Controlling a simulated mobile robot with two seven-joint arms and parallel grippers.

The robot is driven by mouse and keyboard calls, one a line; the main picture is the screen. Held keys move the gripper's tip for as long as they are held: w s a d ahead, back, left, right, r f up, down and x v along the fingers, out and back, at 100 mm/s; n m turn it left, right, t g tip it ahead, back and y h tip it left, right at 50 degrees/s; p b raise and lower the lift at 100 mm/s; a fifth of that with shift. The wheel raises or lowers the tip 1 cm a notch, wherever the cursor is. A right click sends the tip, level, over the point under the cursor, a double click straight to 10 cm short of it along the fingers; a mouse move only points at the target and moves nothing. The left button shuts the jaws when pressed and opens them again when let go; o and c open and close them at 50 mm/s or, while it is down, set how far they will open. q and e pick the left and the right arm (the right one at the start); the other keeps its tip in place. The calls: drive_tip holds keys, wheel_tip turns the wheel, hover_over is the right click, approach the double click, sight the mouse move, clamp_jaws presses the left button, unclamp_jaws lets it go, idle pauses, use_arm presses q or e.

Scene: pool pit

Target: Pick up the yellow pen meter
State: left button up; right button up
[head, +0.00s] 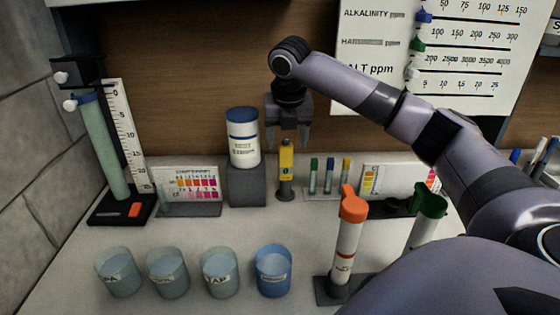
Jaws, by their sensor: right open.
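The yellow pen meter (286,160) stands upright in a small dark holder on the counter, near the middle of the head view. It has a yellow upper body and a grey lower part. My right gripper (289,140) hangs over it from above, pointing down, with its fingers spread. The fingertips are close to the pen's top, and I cannot tell whether they touch it. The gripper holds nothing that I can see. My left gripper is not in view.
A white bottle with a blue lid (243,138) stands on a grey block just left. Small vials (329,175) stand right. Several cups (221,273) line the front. Tubes with orange (348,240) and green (426,220) caps stand front right. A tall burette stand (105,150) is left.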

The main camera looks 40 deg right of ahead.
drive_tip(key=x, duration=0.5)
drive_tip(key=shift+w+d+f+p, duration=0.15)
drive_tip(key=shift+w+f+p, duration=0.1)
drive_tip(key=shift+w+p, duration=0.05)
drive_tip(key=c, duration=1.1)
drive_tip(key=shift+r, duration=0.1)
wheel_tip(320, 180, up, 8)
drive_tip(key=shift+f, duration=0.2)
drive_tip(key=shift+s+a+f+b, duration=0.1)
drive_tip(key=shift+s+a+b, duration=0.2)
drive_tip(key=shift+s+a, duration=1.85)
drive_tip(key=shift+s+a+f+b, duration=0.1)
drive_tip(key=shift+s+a+b, duration=0.25)
drive_tip(key=shift+s+a, duration=1.75)
drive_tip(key=shift+s+a+f+b, duration=0.15)
drive_tip(key=shift+s+a+b, duration=0.15)
drive_tip(key=shift+s+a, duration=1.8)
